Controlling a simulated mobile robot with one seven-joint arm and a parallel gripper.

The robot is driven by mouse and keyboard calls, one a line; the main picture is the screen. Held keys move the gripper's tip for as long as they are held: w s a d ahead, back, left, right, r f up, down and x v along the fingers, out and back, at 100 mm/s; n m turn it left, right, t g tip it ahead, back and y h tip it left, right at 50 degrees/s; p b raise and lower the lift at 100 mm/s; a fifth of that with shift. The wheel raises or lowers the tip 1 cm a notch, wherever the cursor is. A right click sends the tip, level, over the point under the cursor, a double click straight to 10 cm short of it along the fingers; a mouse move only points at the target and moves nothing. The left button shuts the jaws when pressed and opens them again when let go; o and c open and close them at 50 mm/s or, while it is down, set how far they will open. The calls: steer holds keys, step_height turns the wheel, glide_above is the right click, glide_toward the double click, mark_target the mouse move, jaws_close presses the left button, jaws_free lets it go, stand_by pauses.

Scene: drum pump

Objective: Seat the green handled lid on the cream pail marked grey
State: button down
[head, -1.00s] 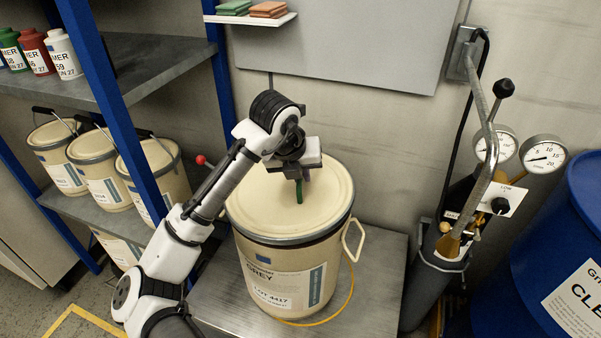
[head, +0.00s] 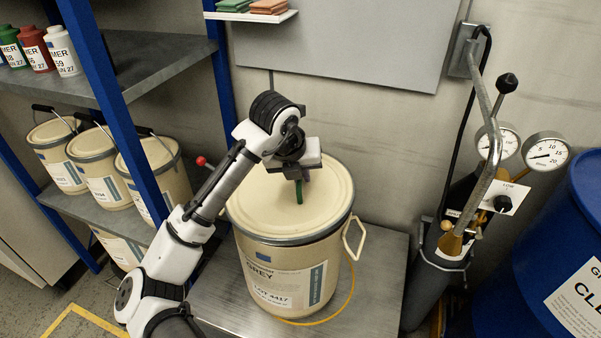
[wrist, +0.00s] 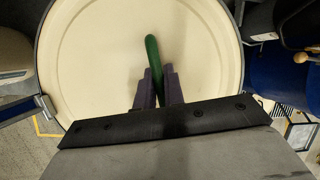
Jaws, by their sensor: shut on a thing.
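The cream pail marked GREY (head: 291,285) stands upright on a grey metal stand. A cream lid (head: 260,205) with a green handle (head: 299,193) lies on its top, and its rim looks level with the pail's rim. My gripper (head: 299,178) is above the lid's middle, shut on the green handle. In the wrist view the dark fingers (wrist: 158,88) close on both sides of the green handle (wrist: 152,55), with the round cream lid (wrist: 95,60) filling the background. The fingers hide part of the handle. Whether the lid is fully pressed down cannot be told.
A blue-framed shelf (head: 175,65) with several cream pails (head: 100,165) and bottles stands at left. The metal stand (head: 385,270) is bare to the right of the pail. Beyond it are a grey cylinder (head: 432,275), gauges (head: 545,152) and a blue drum (head: 520,265).

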steer(key=shift+f, duration=0.25)
steer(key=c, duration=1.8)
jaws_free()
steer(key=p+v, duration=0.6)
steer(key=v, duration=0.5)
steer(key=shift+s, duration=0.1)
